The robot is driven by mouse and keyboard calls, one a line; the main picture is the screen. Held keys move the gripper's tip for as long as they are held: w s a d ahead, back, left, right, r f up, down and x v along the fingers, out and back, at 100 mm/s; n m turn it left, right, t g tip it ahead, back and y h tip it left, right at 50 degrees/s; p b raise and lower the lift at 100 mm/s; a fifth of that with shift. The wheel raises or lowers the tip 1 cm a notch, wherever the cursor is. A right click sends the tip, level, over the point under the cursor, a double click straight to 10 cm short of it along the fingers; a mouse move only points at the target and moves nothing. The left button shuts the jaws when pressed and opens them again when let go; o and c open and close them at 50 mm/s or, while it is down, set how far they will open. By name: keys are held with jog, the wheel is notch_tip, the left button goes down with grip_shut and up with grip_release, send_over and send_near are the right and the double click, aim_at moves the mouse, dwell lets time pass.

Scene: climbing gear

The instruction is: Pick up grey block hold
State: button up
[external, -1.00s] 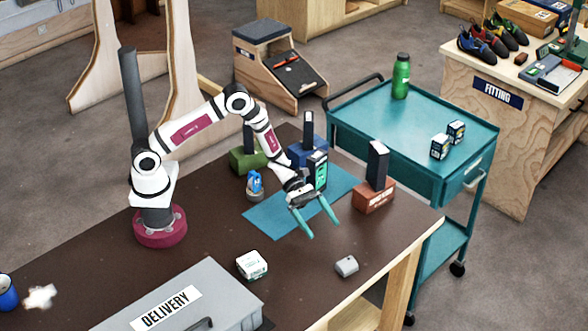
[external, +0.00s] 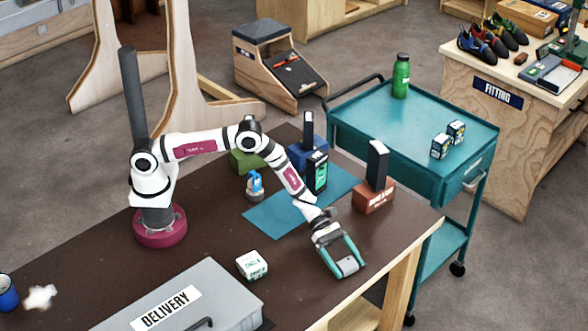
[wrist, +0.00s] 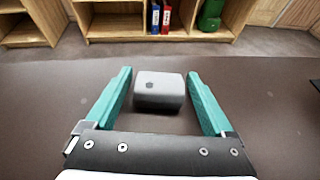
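The grey block hold (external: 347,265) lies on the brown table near its front right edge. In the wrist view the grey block hold (wrist: 158,91) sits between the two teal fingers, with a small dark hole in its face. My gripper (external: 346,258) is open and low over the table, one finger on each side of the hold. In the wrist view my gripper (wrist: 160,85) shows a gap between each finger and the hold.
A white box (external: 252,264) and the grey delivery case (external: 190,300) lie to the left. A teal mat (external: 285,210), a brick-red block (external: 374,197) with a dark upright piece, and other holds stand behind. The table edge (external: 400,260) is close on the right.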

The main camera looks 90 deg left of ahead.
jog(key=c, duration=1.1)
jog(key=shift+c, duration=0.2)
jog(key=shift+r, duration=0.1)
